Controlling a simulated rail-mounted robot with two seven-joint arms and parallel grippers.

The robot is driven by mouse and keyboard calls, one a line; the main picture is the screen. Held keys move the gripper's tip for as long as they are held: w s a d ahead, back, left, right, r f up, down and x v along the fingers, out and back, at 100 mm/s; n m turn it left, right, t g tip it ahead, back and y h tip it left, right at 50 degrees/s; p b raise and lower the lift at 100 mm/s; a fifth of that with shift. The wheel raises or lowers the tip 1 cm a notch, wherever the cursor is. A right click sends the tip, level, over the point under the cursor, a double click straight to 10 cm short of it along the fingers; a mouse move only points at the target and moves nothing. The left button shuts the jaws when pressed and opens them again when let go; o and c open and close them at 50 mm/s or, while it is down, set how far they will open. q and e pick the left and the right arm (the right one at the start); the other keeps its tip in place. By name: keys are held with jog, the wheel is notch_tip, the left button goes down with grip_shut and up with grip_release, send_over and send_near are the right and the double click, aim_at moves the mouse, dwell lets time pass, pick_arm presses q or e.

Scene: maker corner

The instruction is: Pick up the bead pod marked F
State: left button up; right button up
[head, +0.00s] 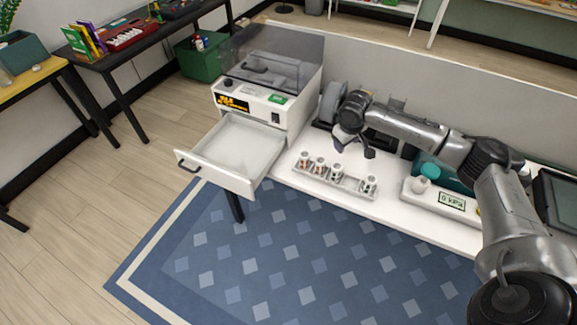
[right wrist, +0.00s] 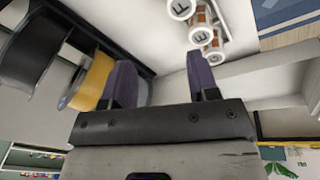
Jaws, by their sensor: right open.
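The bead pod marked F (right wrist: 181,8) shows its white lettered cap at the top edge of the right wrist view, partly cut off. A pod marked E (right wrist: 200,36) and another pod (right wrist: 214,58) stand beside it. In the head view, pods stand upright in a grey rack (head: 352,188) on the white bench. The F pod appears to be the third from the left (head: 336,172); its letter is unreadable there. My right gripper (head: 354,150) is open and empty, above and behind the rack. Its fingers (right wrist: 160,75) are apart from the pods. My left gripper is not in view.
An open, empty drawer (head: 238,150) juts out left of the rack, under a machine with a clear cover (head: 270,60). A spool (head: 333,101) stands behind. A gauge device (head: 445,199) sits right of the rack. The bench's front edge is close.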

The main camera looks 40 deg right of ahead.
aim_at(337, 166)
jog(key=f+m, duration=0.1)
jog(key=f, duration=0.1)
jog(key=f+m+y, duration=0.1)
jog(key=f, duration=0.2)
jog(key=a+f+m+b, duration=0.1)
jog(key=f, duration=0.1)
jog(key=shift+w+f, duration=0.2)
jog(key=shift+f, duration=0.1)
jog(key=shift+w+f, duration=0.15)
jog(key=shift+f, duration=0.7)
notch_tip(337, 166, down, 4)
jog(key=shift+w+f+b, duration=0.1)
jog(key=shift+f+b, duration=0.05)
jog(key=shift+b, duration=0.4)
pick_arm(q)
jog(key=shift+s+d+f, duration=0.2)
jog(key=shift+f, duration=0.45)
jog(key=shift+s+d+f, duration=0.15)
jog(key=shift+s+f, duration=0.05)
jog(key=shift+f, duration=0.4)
pick_arm(e)
jog(key=shift+f, duration=0.35)
jog(key=c, duration=0.6)
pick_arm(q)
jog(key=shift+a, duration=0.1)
pick_arm(e)
jog(key=shift+c, duration=0.5)
